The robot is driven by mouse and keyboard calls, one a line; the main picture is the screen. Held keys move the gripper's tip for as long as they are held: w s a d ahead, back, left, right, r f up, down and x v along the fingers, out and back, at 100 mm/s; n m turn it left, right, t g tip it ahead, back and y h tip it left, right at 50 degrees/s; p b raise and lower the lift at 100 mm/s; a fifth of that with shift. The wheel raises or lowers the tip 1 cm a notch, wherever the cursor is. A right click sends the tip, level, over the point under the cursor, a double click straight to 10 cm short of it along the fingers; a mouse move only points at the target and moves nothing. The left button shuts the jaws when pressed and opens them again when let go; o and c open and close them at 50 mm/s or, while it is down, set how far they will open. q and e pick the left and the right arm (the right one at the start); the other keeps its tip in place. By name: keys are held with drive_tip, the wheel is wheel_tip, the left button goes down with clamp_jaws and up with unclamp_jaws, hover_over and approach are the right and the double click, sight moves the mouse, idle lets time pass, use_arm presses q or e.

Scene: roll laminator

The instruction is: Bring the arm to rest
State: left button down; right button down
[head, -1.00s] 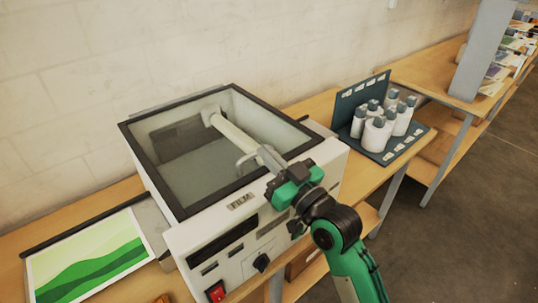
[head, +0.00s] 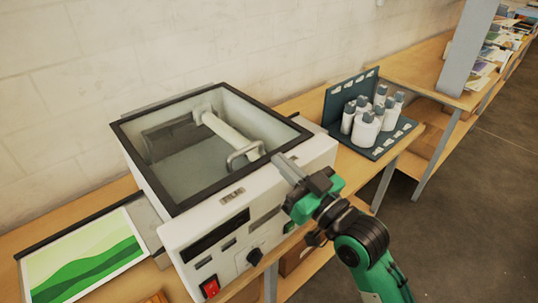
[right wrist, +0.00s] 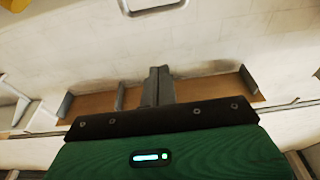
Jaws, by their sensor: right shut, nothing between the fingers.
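My right gripper (head: 286,166) is shut and empty in the head view, at the right front edge of the laminator (head: 200,222). Its fingertips are just right of the curved metal handle on the machine's glass-topped lid (head: 180,165). In the right wrist view the two fingers (right wrist: 157,88) stand together with nothing between them. The left gripper is not in view.
A green landscape print (head: 85,262) lies left of the laminator on the bench. A dark rack (head: 345,90) with several white bottles (head: 366,128) stands to the right. A grey post (head: 466,45) rises farther right. Open floor (head: 450,235) lies at the lower right.

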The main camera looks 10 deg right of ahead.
drive_tip(key=s+d+f+m+g+h, duration=0.1)
drive_tip(key=s+d+f+g+h, duration=0.25)
drive_tip(key=f, duration=0.75)
drive_tip(key=s+d+f+m+g+h, duration=0.2)
drive_tip(key=s+d+f+g+h, duration=0.15)
drive_tip(key=f, duration=0.65)
drive_tip(key=s+d+f+m+g+h, duration=0.2)
drive_tip(key=s+d+f+g+h, duration=0.35)
drive_tip(key=s+f, duration=0.9)
wheel_tip(320, 180, down, 29)
drive_tip(key=s+d+g+y, duration=0.1)
drive_tip(key=g, duration=0.1)
drive_tip(key=s+d+f, duration=0.2)
drive_tip(key=s+f, duration=0.7)
drive_tip(key=f, duration=0.1)
drive_tip(key=s+d+f+g, duration=0.1)
drive_tip(key=s+f, duration=0.8)
drive_tip(key=s, duration=0.1)
drive_tip(key=shift+s+d+f+n, duration=0.2)
drive_tip(key=shift+d+f+n, duration=0.1)
drive_tip(key=shift+d+f, duration=0.1)
drive_tip(key=shift+g, duration=0.25)
